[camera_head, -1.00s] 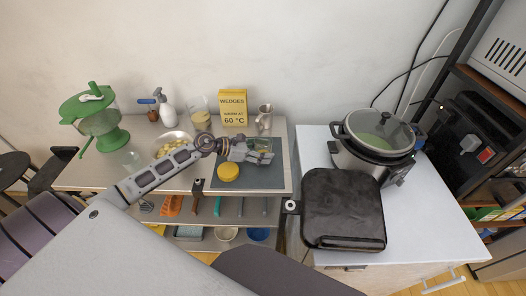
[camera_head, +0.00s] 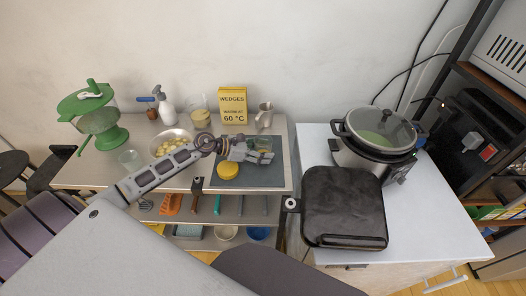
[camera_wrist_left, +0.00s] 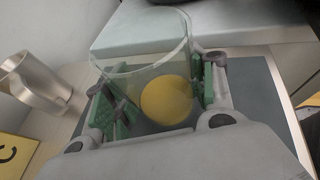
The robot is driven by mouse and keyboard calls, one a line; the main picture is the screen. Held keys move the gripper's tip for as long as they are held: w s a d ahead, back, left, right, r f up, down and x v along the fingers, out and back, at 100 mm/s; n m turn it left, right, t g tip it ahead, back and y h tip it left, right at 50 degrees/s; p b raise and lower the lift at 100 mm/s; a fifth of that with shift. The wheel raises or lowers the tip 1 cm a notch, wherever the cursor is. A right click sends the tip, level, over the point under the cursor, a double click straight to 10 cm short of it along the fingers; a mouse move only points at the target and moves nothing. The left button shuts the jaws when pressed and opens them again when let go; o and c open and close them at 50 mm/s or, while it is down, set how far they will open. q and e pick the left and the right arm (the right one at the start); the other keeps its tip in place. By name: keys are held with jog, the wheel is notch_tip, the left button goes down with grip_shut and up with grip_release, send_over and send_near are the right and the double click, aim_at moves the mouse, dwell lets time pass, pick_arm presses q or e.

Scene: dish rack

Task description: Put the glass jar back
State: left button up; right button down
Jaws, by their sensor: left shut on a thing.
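The clear glass jar (camera_wrist_left: 140,70) stands between the two finger pads of my left gripper (camera_wrist_left: 155,103) in the left wrist view, and the gripper is shut on it. A round yellow shape (camera_wrist_left: 167,101) shows in or through the glass; I cannot tell which. In the head view my left gripper (camera_head: 262,155) is over the dark mat (camera_head: 224,184) on the left table, and it partly hides the jar (camera_head: 263,143). A yellow round lid (camera_head: 228,170) lies on the mat, left of and nearer than the gripper. My right gripper is not in view.
A steel pitcher (camera_head: 264,115) and a yellow sign (camera_head: 233,106) stand behind the mat. A bowl of yellow pieces (camera_head: 172,141), a glass (camera_head: 130,157) and a green-lidded container (camera_head: 99,118) are to the left. A cooker (camera_head: 378,143) and black grill (camera_head: 343,208) occupy the right counter.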

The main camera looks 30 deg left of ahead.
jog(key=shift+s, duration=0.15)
pick_arm(q)
jog(key=shift+f, duration=0.25)
jog(key=o, duration=1.3)
jog(key=shift+s+a+r, duration=0.15)
jog(key=shift+s+a, duration=0.15)
jog(key=shift+a, duration=0.05)
jog(key=shift+v, duration=5.45)
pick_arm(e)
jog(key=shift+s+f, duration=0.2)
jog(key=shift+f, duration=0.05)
